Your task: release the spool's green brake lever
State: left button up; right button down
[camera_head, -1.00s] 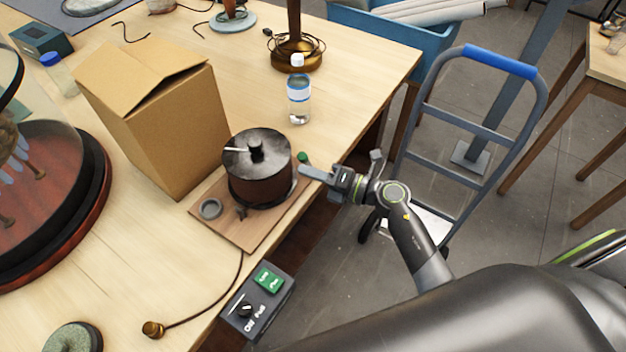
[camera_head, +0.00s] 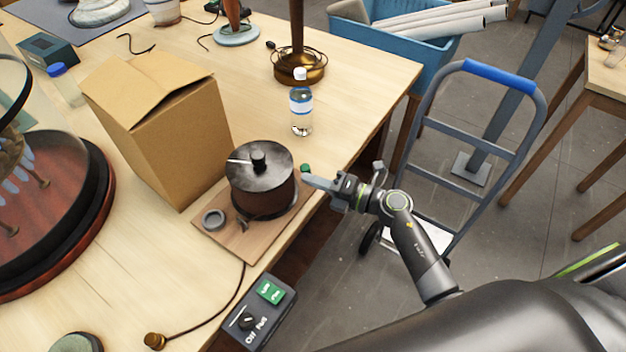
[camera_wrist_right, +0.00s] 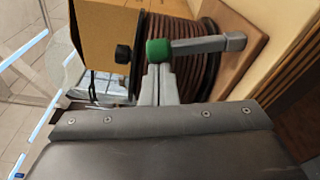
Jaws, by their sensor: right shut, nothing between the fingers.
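The cable spool (camera_head: 262,190) is a dark drum with brown cable around it, on a wooden board (camera_head: 246,238) near the table's edge. Its brake lever's green knob (camera_head: 305,168) shows at the drum's right side. In the right wrist view, the green knob (camera_wrist_right: 158,50) ends a grey lever arm (camera_wrist_right: 205,44) that reaches right, in front of the wound cable (camera_wrist_right: 195,75). My right gripper (camera_head: 307,180) is shut and empty. Its fingertips (camera_wrist_right: 158,72) are right at the knob; I cannot tell whether they touch it. My left gripper is not in view.
A cardboard box (camera_head: 165,130) stands close behind the board. A water bottle (camera_head: 301,105) stands beyond the spool. A switch box (camera_head: 262,312) with a green label is at the table's front edge.

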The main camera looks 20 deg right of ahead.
jog(key=shift+w+d+r+m+p, duration=0.45)
jog(key=shift+m+p, duration=0.2)
jog(key=shift+m, duration=0.25)
jog(key=shift+w+d+r+m+t+y+p, duration=0.15)
jog(key=shift+w+d+m+p, duration=0.3)
jog(key=shift+m, duration=0.6)
jog(key=shift+w+d+f+m+t+y+p, duration=0.15)
jog(key=shift+w+d+m, duration=0.3)
jog(key=shift+d+m, duration=0.5)
jog(key=shift+w+d+r+m+t+y+p, duration=0.1)
jog(key=shift+w+d+m+p, duration=0.3)
jog(key=shift+m, duration=0.8)
jog(key=shift+w, duration=0.1)
